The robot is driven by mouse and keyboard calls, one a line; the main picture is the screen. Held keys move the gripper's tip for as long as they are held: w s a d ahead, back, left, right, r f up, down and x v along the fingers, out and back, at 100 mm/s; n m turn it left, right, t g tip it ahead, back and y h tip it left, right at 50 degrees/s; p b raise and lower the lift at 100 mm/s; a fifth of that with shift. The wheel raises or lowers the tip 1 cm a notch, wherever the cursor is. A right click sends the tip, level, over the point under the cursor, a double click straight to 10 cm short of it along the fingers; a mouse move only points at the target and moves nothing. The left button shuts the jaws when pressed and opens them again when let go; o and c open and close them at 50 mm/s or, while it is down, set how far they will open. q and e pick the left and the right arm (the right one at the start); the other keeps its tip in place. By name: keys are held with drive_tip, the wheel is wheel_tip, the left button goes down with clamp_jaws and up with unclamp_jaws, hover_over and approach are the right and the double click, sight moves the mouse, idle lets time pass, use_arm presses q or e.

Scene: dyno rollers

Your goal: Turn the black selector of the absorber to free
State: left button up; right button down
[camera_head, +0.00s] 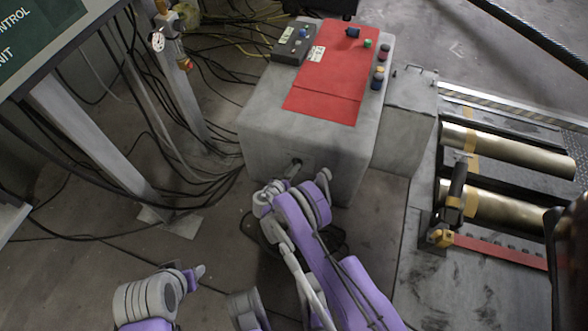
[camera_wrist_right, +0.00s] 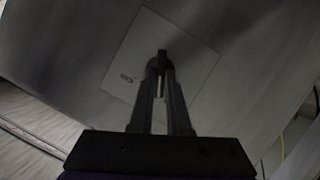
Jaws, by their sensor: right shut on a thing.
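The absorber is a grey box (camera_head: 265,125) with a red top panel. On its front face, a small pale square plate (camera_wrist_right: 125,50) carries the black selector (camera_wrist_right: 162,53). My right gripper (camera_wrist_right: 161,68) has its two fingers closed on the selector, one on each side, in the right wrist view. In the head view, my right gripper (camera_head: 294,168) reaches the front face from below, and the selector is too small and covered to make out. A faint marking shows on the plate left of the fingers, too small to read.
A dark control box (camera_head: 294,42) and several coloured knobs sit on the absorber's top. Cables lie on the floor to its left, near a metal post (camera_head: 175,75). Brass rollers (camera_head: 510,150) are at the right.

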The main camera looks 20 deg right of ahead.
drive_tip(key=shift+w+a+f+n+h, duration=0.1)
drive_tip(key=shift+n+h, duration=0.3)
drive_tip(key=shift+n, duration=0.3)
drive_tip(key=shift+w+a+n+h, duration=0.1)
drive_tip(key=shift+n+h, duration=0.3)
drive_tip(key=shift+n, duration=0.3)
drive_tip(key=shift+g, duration=0.3)
drive_tip(key=shift+d, duration=0.1)
drive_tip(key=c, duration=0.9)
unclamp_jaws()
drive_tip(key=p+v, duration=0.2)
drive_tip(key=v, duration=0.9)
drive_tip(key=shift+f, duration=0.15)
